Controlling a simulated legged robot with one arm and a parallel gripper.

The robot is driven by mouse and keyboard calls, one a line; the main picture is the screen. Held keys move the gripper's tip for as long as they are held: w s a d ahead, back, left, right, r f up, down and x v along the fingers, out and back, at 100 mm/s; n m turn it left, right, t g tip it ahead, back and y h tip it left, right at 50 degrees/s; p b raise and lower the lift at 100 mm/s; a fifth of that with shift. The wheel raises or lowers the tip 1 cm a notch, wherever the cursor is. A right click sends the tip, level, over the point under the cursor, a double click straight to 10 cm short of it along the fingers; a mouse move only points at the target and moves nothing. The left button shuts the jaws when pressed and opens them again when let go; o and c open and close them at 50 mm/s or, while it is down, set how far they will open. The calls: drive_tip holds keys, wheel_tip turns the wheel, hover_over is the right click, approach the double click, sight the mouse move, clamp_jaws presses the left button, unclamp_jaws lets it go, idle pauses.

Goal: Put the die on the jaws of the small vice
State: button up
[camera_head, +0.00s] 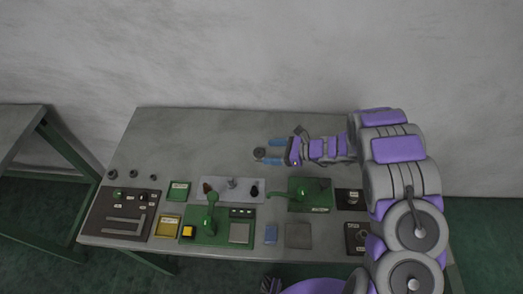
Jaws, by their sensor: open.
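My gripper (266,152) reaches in from the right over the back of the table. Its two blue fingers are apart and point left. A small dark round piece (259,153), which looks like the die, is at the fingertips; I cannot tell whether they touch it. The small vice is hard to pick out. A green machine with a lever (310,192) stands in front of my gripper, and a larger green machine (211,215) with a lever stands further left and nearer the front. I cannot tell which part is the vice jaws.
The grey table (180,140) is clear at the back left. Several small dark round pieces (133,174) stand at its left. A dark panel (118,214), a yellow tray (167,226), a green tray (179,191) and a pale mat (220,196) fill the front. Another table (18,125) stands left.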

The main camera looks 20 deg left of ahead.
drive_tip(key=p+v, duration=0.1)
drive_tip(key=v, duration=0.5)
drive_tip(key=shift+d, duration=0.1)
drive_tip(key=s+d+r+n+g+h, duration=0.25)
drive_tip(key=s+d+r+n, duration=0.2)
drive_tip(key=s+r, duration=0.4)
drive_tip(key=s+d+r+n+g+h, duration=0.1)
drive_tip(key=s+d+r+n+h, duration=0.35)
drive_tip(key=s+r, duration=0.4)
drive_tip(key=s+d+r+n+t+h, duration=0.1)
drive_tip(key=s+d+r+n+h, duration=0.2)
drive_tip(key=s+d, duration=0.3)
drive_tip(key=s+d+r+n+t+h, duration=0.1)
drive_tip(key=s+d+r+n+h, duration=0.2)
drive_tip(key=s, duration=1.1)
drive_tip(key=d+n, duration=0.2)
drive_tip(key=d, duration=0.1)
drive_tip(key=shift+r+n+h, duration=0.25)
drive_tip(key=shift+n+h, duration=0.05)
drive_tip(key=shift+w, duration=0.1)
